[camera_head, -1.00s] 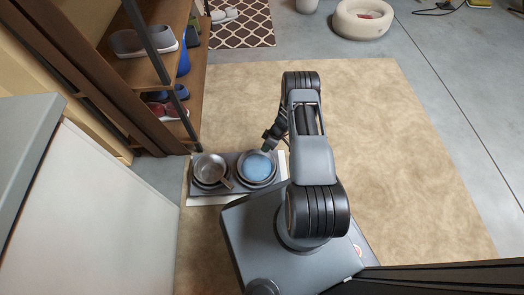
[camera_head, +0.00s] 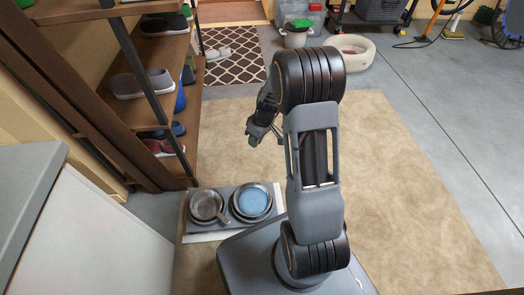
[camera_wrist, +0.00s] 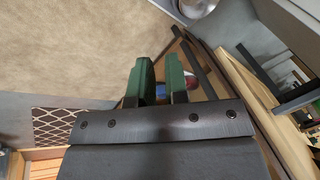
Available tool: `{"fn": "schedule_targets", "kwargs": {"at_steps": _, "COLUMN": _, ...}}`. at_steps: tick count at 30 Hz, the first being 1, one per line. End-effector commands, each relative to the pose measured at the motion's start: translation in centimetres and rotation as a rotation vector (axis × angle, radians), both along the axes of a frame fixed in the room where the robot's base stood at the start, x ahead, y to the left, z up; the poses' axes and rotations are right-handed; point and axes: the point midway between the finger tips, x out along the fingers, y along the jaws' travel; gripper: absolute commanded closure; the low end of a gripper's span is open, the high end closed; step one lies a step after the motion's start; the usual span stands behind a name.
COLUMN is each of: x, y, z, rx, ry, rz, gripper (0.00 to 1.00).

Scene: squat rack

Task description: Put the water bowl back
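The water bowl (camera_head: 252,200), round and dark-rimmed with a blue inside, sits in the right place of a low grey stand (camera_head: 229,222) on the floor. A grey metal bowl (camera_head: 206,204) with a scoop-like handle sits in the left place. My gripper (camera_head: 254,141) is raised in the air beyond the stand, apart from both bowls. In the wrist view its two green fingers (camera_wrist: 158,80) stand a little apart with nothing seen held between them. Part of a metal bowl (camera_wrist: 197,4) shows at that view's top edge.
A shoe rack (camera_head: 160,85) stands left of the stand, and a white cabinet (camera_head: 90,235) is at the near left. A beige rug (camera_head: 400,190) leaves open floor at right. A patterned mat (camera_head: 233,55) and a round pet bed (camera_head: 352,50) lie farther back.

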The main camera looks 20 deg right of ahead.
Motion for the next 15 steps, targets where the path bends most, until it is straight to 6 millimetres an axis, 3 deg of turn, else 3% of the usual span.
{"fn": "schedule_targets", "kwargs": {"at_steps": 1, "x": -1.0, "y": 0.9, "z": 2.9, "rx": -0.028, "ry": -0.011, "rz": -0.033, "gripper": 0.86}}
{"fn": "schedule_targets", "kwargs": {"at_steps": 6, "x": -5.7, "y": 3.1, "z": 9.7, "rx": -0.115, "ry": -0.028, "rz": -0.189, "gripper": 0.86}}
{"fn": "schedule_targets", "kwargs": {"at_steps": 10, "x": -9.5, "y": 4.2, "z": 13.0, "rx": -0.164, "ry": -0.057, "rz": -0.309, "gripper": 0.86}}
{"fn": "schedule_targets", "kwargs": {"at_steps": 15, "x": -13.5, "y": 4.8, "z": 15.2, "rx": -0.202, "ry": -0.102, "rz": -0.443, "gripper": 0.86}}
